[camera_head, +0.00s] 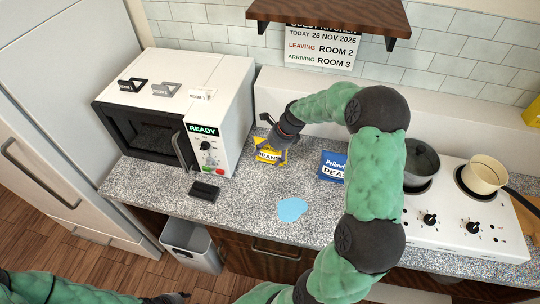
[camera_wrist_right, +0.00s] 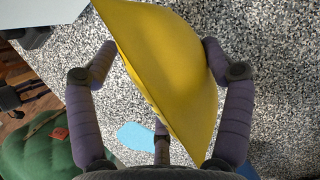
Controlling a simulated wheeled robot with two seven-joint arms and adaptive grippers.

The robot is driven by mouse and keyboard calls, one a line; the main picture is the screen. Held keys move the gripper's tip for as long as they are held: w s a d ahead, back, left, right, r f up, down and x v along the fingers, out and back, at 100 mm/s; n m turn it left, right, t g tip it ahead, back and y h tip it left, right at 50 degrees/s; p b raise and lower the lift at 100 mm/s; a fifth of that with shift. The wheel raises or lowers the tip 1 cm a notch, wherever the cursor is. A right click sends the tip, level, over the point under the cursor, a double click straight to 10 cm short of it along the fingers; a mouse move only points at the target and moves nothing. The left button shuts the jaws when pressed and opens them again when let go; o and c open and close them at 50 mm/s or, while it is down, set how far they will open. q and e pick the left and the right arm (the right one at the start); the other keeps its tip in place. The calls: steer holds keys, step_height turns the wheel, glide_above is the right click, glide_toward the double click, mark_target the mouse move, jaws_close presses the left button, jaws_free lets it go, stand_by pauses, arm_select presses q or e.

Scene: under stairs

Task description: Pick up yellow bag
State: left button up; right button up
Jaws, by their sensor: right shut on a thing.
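The yellow bag (camera_head: 268,156) is at the back of the speckled counter, right of the microwave, with dark lettering partly covered by my gripper. My right gripper (camera_head: 279,141) reaches it from above and is shut on it. In the right wrist view the bag (camera_wrist_right: 165,65) fills the space between the fingers (camera_wrist_right: 158,60), tilted, its plain face toward the camera. I cannot tell whether it touches the counter. My left gripper (camera_head: 172,298) shows only in part at the bottom edge of the head view, away from the counter; its jaws are unclear.
A blue bag (camera_head: 331,166) stands right of the yellow bag, partly behind my right arm. The microwave (camera_head: 185,115) is on the left, a dark block (camera_head: 204,192) before it. A light blue patch (camera_head: 292,209) lies on the counter. A stove (camera_head: 465,210) with pots is on the right.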

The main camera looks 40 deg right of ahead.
steer(key=s+a+r+p, duration=0.2)
steer(key=s+a+r, duration=0.7)
steer(key=a+r, duration=0.1)
steer(key=shift+a+r+p, duration=0.3)
steer(key=shift+r+p, duration=0.05)
steer(key=shift+r, duration=0.05)
steer(key=o, duration=0.7)
steer(key=shift+c, duration=0.2)
steer(key=c, duration=0.7)
steer(key=shift+c, duration=0.3)
